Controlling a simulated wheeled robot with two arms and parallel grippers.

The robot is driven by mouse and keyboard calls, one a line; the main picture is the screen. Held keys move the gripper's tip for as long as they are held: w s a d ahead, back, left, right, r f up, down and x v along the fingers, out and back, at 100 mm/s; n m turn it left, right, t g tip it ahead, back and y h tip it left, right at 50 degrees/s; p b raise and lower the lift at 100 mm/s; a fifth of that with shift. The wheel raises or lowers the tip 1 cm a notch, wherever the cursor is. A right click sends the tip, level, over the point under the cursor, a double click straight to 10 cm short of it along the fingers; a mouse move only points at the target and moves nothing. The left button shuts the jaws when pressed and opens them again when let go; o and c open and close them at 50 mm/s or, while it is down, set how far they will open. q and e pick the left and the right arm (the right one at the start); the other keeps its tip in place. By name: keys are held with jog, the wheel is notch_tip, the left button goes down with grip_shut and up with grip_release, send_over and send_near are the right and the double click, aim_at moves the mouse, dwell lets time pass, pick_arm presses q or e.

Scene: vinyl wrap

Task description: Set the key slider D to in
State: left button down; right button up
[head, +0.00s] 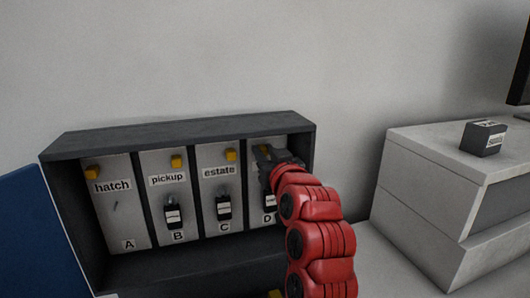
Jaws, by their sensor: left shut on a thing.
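A dark wall-side case (190,131) holds pale panels marked A, B, C and D. Key slider D (270,201) shows as a small piece with a white tag, just above the letter D; its upper part is hidden by my gripper. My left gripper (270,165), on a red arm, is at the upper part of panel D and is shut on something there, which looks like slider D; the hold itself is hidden. The name label of panel D is also covered. My right gripper is not in view.
Sliders B (173,214) and C (223,208) sit low on the pickup and estate panels. Panel A (117,215) shows only a small dark mark. A pale cabinet (418,190) with a dark labelled block (483,139) stands right. A blue panel (38,240) stands left.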

aim_at(279, 143)
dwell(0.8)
pick_arm(q)
jog(key=d+b, duration=0.1)
jog(key=d, duration=0.1)
jog(key=w+d+b, duration=0.1)
jog(key=d+b, duration=0.1)
jog(key=shift+w+d+f, duration=0.15)
jog(key=shift+w+d, duration=0.05)
jog(key=shift+d, duration=0.15)
jog(key=shift+r, duration=0.2)
jog(key=c, duration=0.7)
grip_release()
jog(key=shift+d, duration=0.1)
